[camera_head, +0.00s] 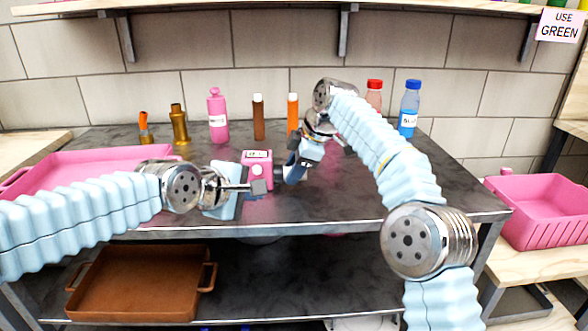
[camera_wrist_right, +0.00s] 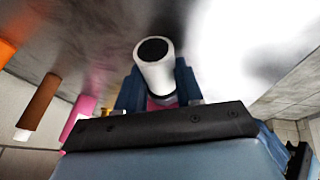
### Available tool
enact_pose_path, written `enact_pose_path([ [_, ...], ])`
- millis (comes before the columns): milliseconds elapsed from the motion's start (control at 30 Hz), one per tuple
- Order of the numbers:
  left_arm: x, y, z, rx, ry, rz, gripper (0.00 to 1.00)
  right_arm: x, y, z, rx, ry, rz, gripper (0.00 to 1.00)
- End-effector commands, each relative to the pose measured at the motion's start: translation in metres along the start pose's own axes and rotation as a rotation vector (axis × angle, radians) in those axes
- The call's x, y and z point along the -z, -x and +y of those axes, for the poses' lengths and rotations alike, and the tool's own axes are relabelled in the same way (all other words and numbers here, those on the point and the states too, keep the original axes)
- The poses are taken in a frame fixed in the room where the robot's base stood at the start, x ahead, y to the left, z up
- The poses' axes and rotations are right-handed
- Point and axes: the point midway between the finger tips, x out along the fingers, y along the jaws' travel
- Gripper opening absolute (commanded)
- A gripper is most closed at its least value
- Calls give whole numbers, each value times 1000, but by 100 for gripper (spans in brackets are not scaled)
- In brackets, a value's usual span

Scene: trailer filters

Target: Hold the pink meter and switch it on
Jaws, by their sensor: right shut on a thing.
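The pink meter (camera_head: 258,157), a small box with a pale display on top, stands on the dark table near its middle. My left gripper (camera_head: 259,187) reaches in from the left, its grey fingertip overlapping the meter's lower front; I cannot tell contact or whether it is open. The head view does not show this cylinder clearly.
A pink bottle (camera_head: 217,118), a brown bottle (camera_head: 258,120), an orange bottle (camera_head: 293,112), a red-capped bottle (camera_head: 374,97) and a blue bottle (camera_head: 409,110) line the back. A pink tray (camera_head: 100,157) lies left. A pink bin (camera_head: 540,215) stands right. A brown tray (camera_head: 140,285) is below.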

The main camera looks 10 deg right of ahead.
Motion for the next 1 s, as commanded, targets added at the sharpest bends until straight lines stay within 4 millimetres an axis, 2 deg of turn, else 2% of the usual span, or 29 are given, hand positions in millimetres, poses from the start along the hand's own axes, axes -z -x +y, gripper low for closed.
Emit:
enact_pose_path([
  [267,-1,2,-1,-1,1,0,0,0,0,0,-1,0,1,0],
  [300,-1,2,-1,-1,1,0,0,0,0,0,-1,0,1,41],
  [467,-1,2,-1,-1,1,0,0,0,0,0,-1,0,1,66],
  [800,-1,2,-1,-1,1,0,0,0,3,0,0,0,0,66],
  [1000,-1,2,-1,-1,1,0,0,0,26,0,-3,0,1,66],
])
